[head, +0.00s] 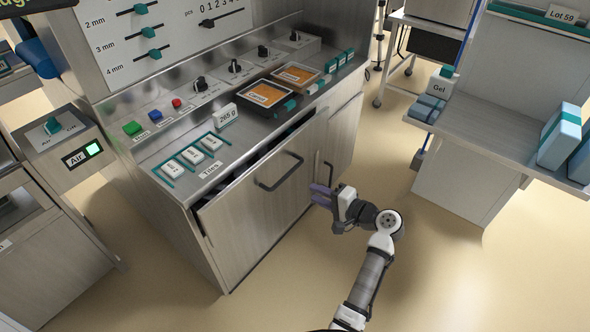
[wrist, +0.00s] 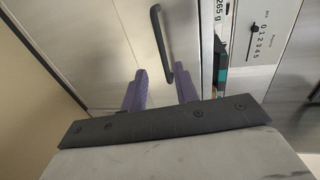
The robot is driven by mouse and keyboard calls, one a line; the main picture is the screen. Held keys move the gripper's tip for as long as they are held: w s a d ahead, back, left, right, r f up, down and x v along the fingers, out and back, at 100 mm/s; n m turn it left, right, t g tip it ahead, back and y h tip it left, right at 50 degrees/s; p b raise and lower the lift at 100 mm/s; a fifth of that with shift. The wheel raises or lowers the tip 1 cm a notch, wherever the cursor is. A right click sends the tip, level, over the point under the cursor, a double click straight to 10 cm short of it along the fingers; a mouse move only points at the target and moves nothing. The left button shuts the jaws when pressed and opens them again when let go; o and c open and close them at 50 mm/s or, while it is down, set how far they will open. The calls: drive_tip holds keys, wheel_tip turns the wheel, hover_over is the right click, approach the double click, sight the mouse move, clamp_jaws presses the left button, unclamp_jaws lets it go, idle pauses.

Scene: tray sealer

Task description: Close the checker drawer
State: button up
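The drawer (head: 250,215) in the front of the grey counter unit stands partly open, with a dark gap along its top and left edges. Its dark bar handle (head: 281,173) is on the front panel, and the handle also shows in the wrist view (wrist: 157,35). My gripper (head: 318,195) has purple fingers and is near the right end of the drawer front, right of and below the handle. In the wrist view the two fingers (wrist: 161,88) are apart with nothing between them. The handle's end lies close to the right finger; I cannot tell whether they touch.
A cabinet door (head: 342,135) is right of the drawer. A shelf unit (head: 480,130) with boxes stands at right. The floor between is clear.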

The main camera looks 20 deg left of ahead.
sight(285, 179)
drive_tip(key=p+x, duration=0.1)
drive_tip(key=x, duration=1.2)
drive_tip(key=shift+w+a, duration=0.15)
drive_tip(key=shift+a, duration=0.05)
clamp_jaws()
